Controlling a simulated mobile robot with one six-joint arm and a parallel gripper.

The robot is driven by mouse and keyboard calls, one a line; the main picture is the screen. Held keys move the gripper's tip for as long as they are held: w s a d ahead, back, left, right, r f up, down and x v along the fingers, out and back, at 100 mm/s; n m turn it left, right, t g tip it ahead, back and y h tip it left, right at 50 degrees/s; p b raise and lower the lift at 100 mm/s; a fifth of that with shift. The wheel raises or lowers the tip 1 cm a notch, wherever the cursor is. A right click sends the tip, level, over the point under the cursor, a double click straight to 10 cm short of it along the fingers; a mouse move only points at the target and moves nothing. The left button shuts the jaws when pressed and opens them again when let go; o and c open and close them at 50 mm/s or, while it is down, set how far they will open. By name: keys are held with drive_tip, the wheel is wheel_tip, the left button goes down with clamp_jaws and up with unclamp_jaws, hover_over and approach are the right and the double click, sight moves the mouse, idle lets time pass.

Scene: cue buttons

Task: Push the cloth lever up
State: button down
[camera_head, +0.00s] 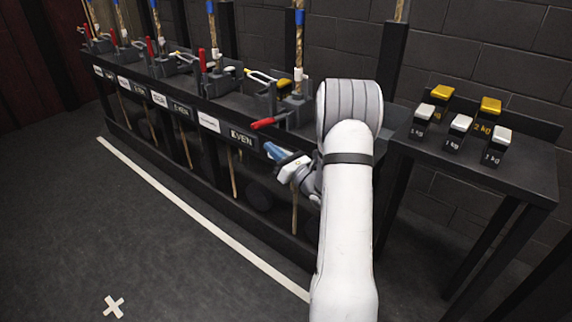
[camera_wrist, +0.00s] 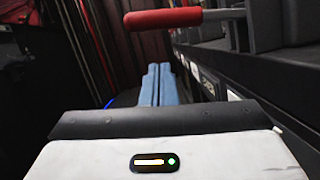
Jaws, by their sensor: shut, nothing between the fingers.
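A row of levers with red handles stands along a black rail. The nearest red-handled lever (camera_head: 263,123) sticks out low from the rail, close to level, while others such as one further along (camera_head: 203,60) stand upright. The labels below are too small to read surely, so I cannot tell which lever is named cloth. My gripper (camera_head: 272,148) is shut and empty, its blue fingers just below and in front of the nearest red handle. In the wrist view, the shut fingers (camera_wrist: 155,70) point along the rail, and the red handle (camera_wrist: 163,18) crosses above them, apparently apart.
A black side table (camera_head: 530,182) at the right carries several small weights with yellow and white tops. Ropes with blue sleeves (camera_head: 299,17) rise behind the levers. The floor left of the white line (camera_head: 200,217) is open, with a white cross (camera_head: 114,306).

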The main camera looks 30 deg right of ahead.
sight(271, 121)
drive_tip(key=shift+w+a+r, duration=0.1)
drive_tip(key=shift+w+r, duration=0.35)
drive_tip(key=shift+r, duration=0.45)
drive_tip(key=shift+w+r, duration=0.45)
drive_tip(key=shift+r, duration=0.4)
